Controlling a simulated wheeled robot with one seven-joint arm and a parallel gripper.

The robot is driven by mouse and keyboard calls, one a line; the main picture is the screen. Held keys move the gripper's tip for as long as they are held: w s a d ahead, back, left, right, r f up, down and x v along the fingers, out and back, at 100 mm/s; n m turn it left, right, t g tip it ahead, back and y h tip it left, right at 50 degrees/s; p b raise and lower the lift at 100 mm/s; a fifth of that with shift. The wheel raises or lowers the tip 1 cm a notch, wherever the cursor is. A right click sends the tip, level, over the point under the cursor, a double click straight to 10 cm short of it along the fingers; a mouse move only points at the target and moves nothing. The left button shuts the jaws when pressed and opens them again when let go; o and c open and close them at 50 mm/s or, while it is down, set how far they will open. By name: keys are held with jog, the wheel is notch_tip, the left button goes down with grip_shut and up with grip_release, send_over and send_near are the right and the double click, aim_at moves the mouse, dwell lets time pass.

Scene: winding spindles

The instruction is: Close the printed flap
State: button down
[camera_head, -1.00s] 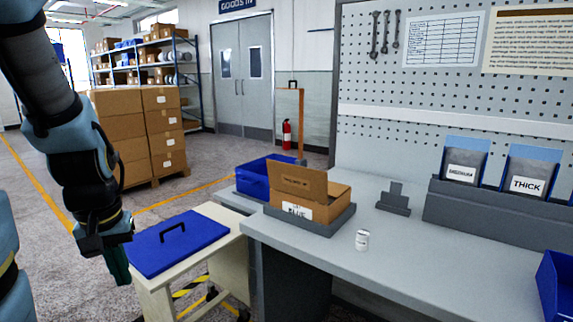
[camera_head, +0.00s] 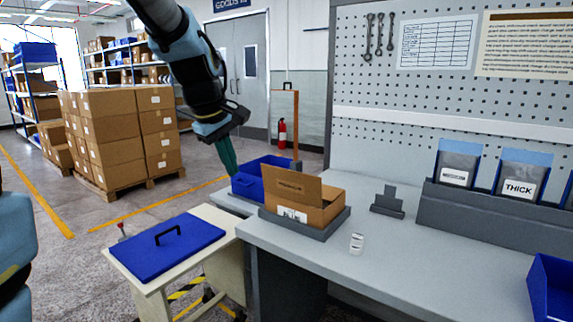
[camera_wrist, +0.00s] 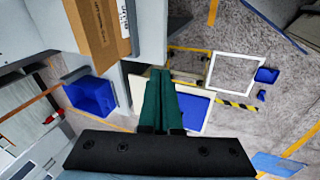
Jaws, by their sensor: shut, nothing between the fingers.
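A brown cardboard box (camera_head: 322,206) sits in a grey tray (camera_head: 318,230) on the bench. Its printed flap (camera_head: 291,186) stands up, tilted, along the box's left side. In the wrist view the printed cardboard (camera_wrist: 99,25) shows at the top left, apart from the fingers. My gripper (camera_head: 230,168) is shut and empty, in the air left of the box and above the blue bin. Its green fingers lie together in the wrist view (camera_wrist: 160,85).
A blue bin (camera_head: 263,172) stands behind the box. A low cart with a blue lid (camera_head: 165,244) stands at the left. A small white container (camera_head: 357,244), a grey stand (camera_head: 388,202) and a bag rack (camera_head: 480,218) are on the bench to the right.

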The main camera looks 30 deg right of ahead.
jog(key=s+d+r+n+h, duration=0.1)
jog(key=d+r, duration=0.3)
jog(key=d, duration=0.3)
jog(key=p, duration=0.4)
send_over(290, 185)
jog(key=s+a, duration=0.1)
jog(key=a, duration=0.2)
notch_tip(290, 185, down, 8)
jog(key=shift+s, duration=0.2)
jog(key=shift+d+r, duration=0.1)
jog(key=shift+r, duration=0.1)
